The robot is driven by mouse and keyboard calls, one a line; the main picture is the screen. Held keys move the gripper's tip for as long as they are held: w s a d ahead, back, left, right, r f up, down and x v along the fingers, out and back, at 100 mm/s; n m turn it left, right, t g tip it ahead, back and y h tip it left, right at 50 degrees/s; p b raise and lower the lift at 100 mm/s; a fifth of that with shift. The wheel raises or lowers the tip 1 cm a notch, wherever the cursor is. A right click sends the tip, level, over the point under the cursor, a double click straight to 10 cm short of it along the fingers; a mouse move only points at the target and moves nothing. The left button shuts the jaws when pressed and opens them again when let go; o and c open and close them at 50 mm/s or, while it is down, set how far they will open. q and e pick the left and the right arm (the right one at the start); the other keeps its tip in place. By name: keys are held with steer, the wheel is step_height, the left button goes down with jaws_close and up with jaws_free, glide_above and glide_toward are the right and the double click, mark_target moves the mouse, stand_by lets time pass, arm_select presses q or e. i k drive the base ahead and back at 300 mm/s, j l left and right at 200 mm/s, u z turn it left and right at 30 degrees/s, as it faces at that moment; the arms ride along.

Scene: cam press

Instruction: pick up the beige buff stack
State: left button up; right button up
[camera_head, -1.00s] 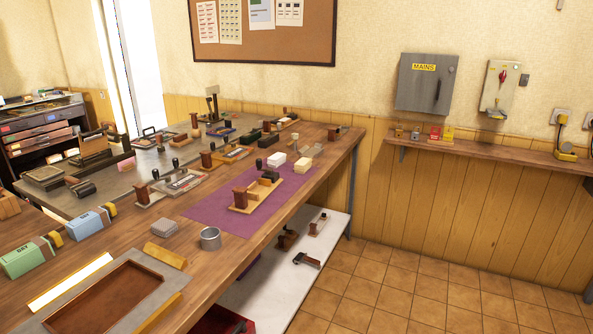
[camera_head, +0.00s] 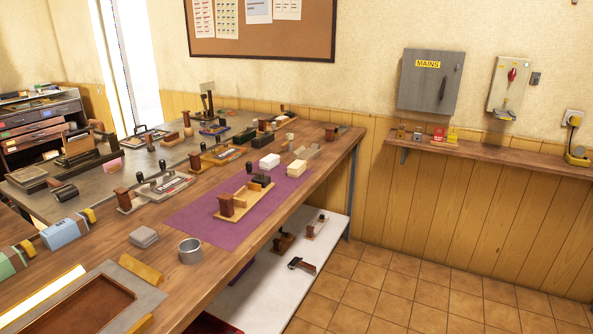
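A small beige stack (camera_head: 297,169) lies on the far right corner area of the purple mat (camera_head: 185,224), near the table's right edge. A white stack (camera_head: 269,161) lies just left of it, with a small gap between them. Neither of my grippers shows in this view.
A wooden jig with a reddish-brown block (camera_head: 227,205) stands on the mat, nearer me. A metal cup (camera_head: 190,251) and a grey stack (camera_head: 143,236) stand nearer still on the wooden table. Hand tools crowd the table's back. A white lower shelf (camera_head: 262,300) juts out below; tiled floor (camera_head: 400,290) is clear.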

mark_target(295, 169)
steer(key=u, duration=0.2)
steer(key=i+l+u, duration=0.25)
steer(key=u, duration=0.15)
steer(key=i+l+u, duration=0.2)
steer(key=l+u, duration=0.25)
steer(key=j, duration=0.1)
